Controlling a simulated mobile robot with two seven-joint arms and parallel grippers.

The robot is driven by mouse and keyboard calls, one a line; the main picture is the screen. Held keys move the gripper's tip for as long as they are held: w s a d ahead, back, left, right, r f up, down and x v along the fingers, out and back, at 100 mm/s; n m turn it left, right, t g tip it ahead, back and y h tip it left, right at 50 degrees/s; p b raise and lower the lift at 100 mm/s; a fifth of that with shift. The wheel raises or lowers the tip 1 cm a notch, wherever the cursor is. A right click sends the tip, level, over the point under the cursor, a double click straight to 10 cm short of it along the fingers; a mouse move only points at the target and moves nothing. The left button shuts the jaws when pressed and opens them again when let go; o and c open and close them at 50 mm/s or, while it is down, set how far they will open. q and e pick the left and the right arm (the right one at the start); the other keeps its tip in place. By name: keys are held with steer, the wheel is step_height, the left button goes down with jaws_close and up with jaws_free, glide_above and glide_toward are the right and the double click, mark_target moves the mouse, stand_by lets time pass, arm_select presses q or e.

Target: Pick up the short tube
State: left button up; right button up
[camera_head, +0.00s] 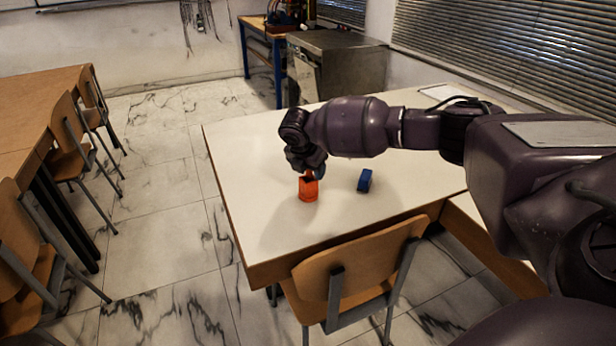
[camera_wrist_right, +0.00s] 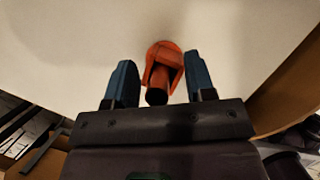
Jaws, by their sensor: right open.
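An orange holder (camera_head: 308,190) stands on the white table below my right gripper (camera_head: 307,169). In the right wrist view, the orange holder (camera_wrist_right: 160,52) has a short red tube (camera_wrist_right: 163,78) in it, with a dark round end facing the camera. This looks like the short tube. The fingers of my right gripper (camera_wrist_right: 161,72) are open, one on each side of the tube, with gaps on both sides. In the head view the gripper hides most of the tube. I cannot tell how deep it sits in the holder. My left gripper is not in view.
A blue block (camera_head: 364,180) lies on the white table (camera_head: 260,235), right of the orange holder. A wooden chair (camera_head: 355,262) stands against the table's front edge. The left part of the table is clear. More chairs and a wooden table (camera_head: 40,95) stand at the left.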

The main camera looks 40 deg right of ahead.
steer(key=shift+s+f, duration=0.1)
steer(key=shift+f, duration=0.15)
steer(key=shift+c, duration=0.2)
steer(key=shift+f, duration=0.1)
jaws_close()
